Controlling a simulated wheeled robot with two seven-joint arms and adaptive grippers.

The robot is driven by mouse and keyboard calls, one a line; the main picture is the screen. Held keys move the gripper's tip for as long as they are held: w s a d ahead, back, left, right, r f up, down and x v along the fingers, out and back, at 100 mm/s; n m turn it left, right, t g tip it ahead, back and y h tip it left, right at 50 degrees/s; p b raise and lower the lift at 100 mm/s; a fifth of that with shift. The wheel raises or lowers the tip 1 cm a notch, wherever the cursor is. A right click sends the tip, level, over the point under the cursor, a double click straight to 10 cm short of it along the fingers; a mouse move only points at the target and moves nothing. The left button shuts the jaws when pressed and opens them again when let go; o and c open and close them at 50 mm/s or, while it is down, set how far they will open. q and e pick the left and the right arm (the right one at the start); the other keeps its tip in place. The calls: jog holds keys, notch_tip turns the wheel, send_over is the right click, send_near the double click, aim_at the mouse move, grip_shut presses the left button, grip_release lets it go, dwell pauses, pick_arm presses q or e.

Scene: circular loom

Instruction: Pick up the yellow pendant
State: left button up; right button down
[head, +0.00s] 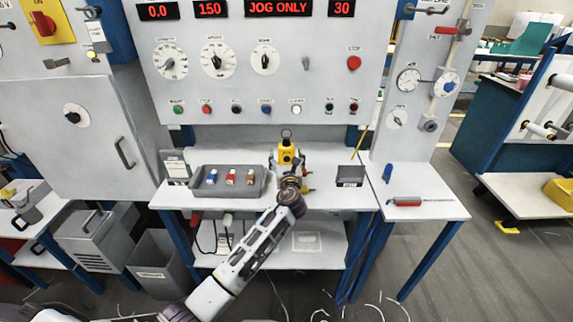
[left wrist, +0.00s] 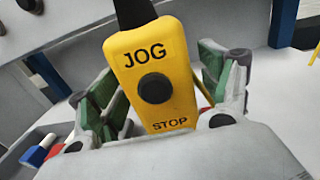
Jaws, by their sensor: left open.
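The yellow pendant (head: 285,155) hangs upright at the back of the bench, below the control panel, with a dark ring or hook above it. In the left wrist view the pendant (left wrist: 152,62) fills the middle, slightly tilted, with a black button and the words JOG and STOP. My left gripper (head: 291,168) is at the pendant, partly covering its lower part in the head view. Its green-padded fingers stand open on both sides of the pendant, with gaps visible near the pads. My right gripper is not in view.
A grey tray (head: 228,193) with small red, blue and brown pieces lies left of the pendant. A dark box (head: 350,176) stands to the right. A red-handled tool (head: 405,202) lies on the right side shelf. The bench front is mostly clear.

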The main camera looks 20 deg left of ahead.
aim_at(286, 139)
pick_arm(q)
jog(key=c, duration=1.3)
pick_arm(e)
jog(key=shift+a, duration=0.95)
pick_arm(q)
jog(key=shift+r, duration=0.1)
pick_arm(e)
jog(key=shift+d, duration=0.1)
